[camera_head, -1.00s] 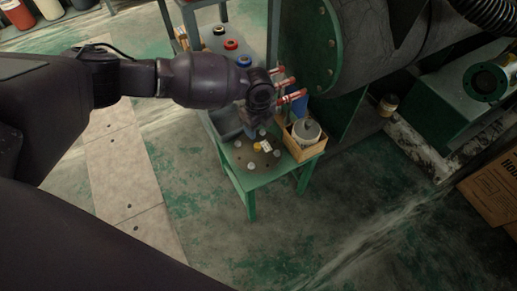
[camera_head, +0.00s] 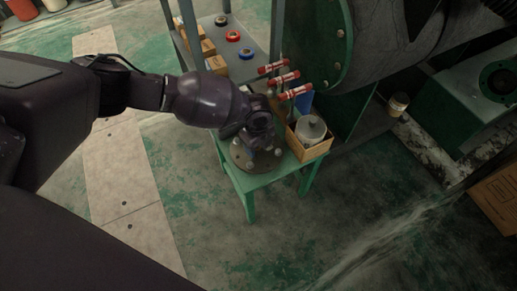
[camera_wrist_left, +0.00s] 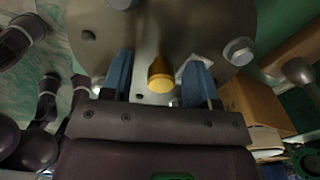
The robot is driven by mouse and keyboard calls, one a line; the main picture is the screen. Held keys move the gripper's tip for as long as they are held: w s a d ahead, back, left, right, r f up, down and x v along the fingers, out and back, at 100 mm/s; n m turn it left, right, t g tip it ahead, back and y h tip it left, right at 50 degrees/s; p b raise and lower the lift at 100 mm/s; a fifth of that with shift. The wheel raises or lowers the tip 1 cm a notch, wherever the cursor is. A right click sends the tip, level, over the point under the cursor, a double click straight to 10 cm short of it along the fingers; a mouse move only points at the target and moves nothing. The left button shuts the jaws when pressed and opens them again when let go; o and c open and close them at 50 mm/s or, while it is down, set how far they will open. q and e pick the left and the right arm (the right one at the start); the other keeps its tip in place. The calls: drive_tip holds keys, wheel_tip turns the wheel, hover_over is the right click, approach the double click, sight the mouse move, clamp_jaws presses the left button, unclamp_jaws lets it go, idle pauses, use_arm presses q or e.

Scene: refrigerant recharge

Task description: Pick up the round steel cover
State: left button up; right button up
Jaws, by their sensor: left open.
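The round steel cover (camera_head: 238,156) lies on the small green table (camera_head: 258,182), partly hidden under my left gripper in the head view. In the left wrist view the cover (camera_wrist_left: 195,28) fills the upper middle, with bolts around it and a brass knob (camera_wrist_left: 160,74) standing on it. My left gripper (camera_wrist_left: 160,80) is open. Its two blue fingers are on either side of the knob, with a gap on each side. I cannot tell whether the fingertips touch the cover. My right gripper is not in view.
A wooden box (camera_head: 322,151) with a grey lidded can (camera_head: 311,129) stands close right of the cover. A shelf with colored rings (camera_head: 232,36) and a large tank (camera_head: 330,50) are behind. The floor in front is clear.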

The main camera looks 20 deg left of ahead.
use_arm(q)
drive_tip(key=shift+r, duration=0.15)
drive_tip(key=shift+c, duration=0.2)
clamp_jaws()
drive_tip(key=shift+w, duration=0.1)
drive_tip(key=shift+r, duration=0.15)
